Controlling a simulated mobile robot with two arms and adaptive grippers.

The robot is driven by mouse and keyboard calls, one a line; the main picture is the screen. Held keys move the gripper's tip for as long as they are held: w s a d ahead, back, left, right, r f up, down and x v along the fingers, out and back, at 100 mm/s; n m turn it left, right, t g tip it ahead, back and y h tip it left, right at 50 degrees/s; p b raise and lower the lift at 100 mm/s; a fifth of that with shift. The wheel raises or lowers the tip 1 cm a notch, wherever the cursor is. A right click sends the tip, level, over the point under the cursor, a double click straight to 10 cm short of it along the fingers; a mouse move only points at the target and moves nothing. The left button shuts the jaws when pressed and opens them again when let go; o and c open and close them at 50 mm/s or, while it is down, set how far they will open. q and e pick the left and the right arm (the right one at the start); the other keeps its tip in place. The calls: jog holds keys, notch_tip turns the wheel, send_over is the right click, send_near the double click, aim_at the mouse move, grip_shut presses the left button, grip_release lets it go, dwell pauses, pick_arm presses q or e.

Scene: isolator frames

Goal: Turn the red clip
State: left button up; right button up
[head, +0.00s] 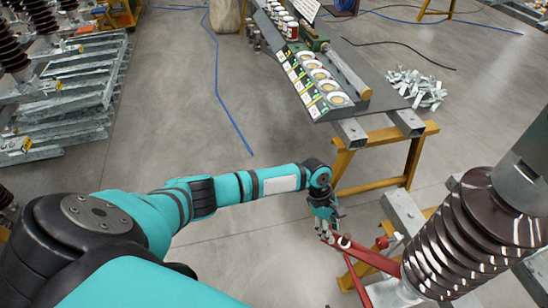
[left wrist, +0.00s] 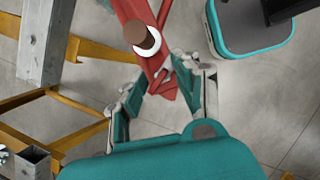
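The red clip (head: 362,254) is a long red bar sloping down to the right toward a ribbed brown insulator. Its free end also shows at the top middle of the left wrist view (left wrist: 137,12), with a brown pin in a white ring on it. My left gripper (head: 328,222) is at this free end. In the left wrist view its fingers (left wrist: 160,78) stand apart, one on each side of the clip's end. I cannot tell whether they touch it. My right gripper is not in view.
The brown insulator (head: 462,238) stands at the lower right on a grey metal beam. A yellow trestle (head: 398,135) holds up a dark bench (head: 352,100) with several round parts. Metal frames (head: 80,85) are stacked at the left. The floor between is clear except for a blue cable (head: 218,90).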

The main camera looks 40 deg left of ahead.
pick_arm(q)
jog(key=shift+f+n+t+b, duration=0.15)
jog(key=shift+n+t+b, duration=0.3)
jog(key=shift+n, duration=0.45)
jog(key=w+b+v, duration=0.1)
jog(key=b+v, duration=0.2)
jog(key=v, duration=1.4)
jog(key=w+a+f+m+t+y+b, duration=0.1)
jog(key=a+f+m+b, duration=0.15)
jog(key=f, duration=1.05)
jog(key=w+a+f+m+t+b, duration=0.1)
jog(key=w+f+m+t+b, duration=0.15)
jog(key=f, duration=0.95)
jog(key=s+a+f+m+y+b, duration=0.1)
jog(key=s+f, duration=0.3)
jog(key=f, duration=0.4)
jog(key=s+a+f+m+b, duration=0.1)
jog(key=s+f+m+b, duration=0.2)
jog(key=s+f, duration=0.2)
jog(key=s+a+f+m+y+b, duration=0.1)
jog(key=s+f, duration=0.3)
jog(key=f, duration=0.7)
jog(key=shift+s+m+g+y+b, duration=0.3)
jog(key=shift+s+m+g+b, duration=0.15)
jog(key=shift+m, duration=0.15)
jog(key=shift+f, duration=0.1)
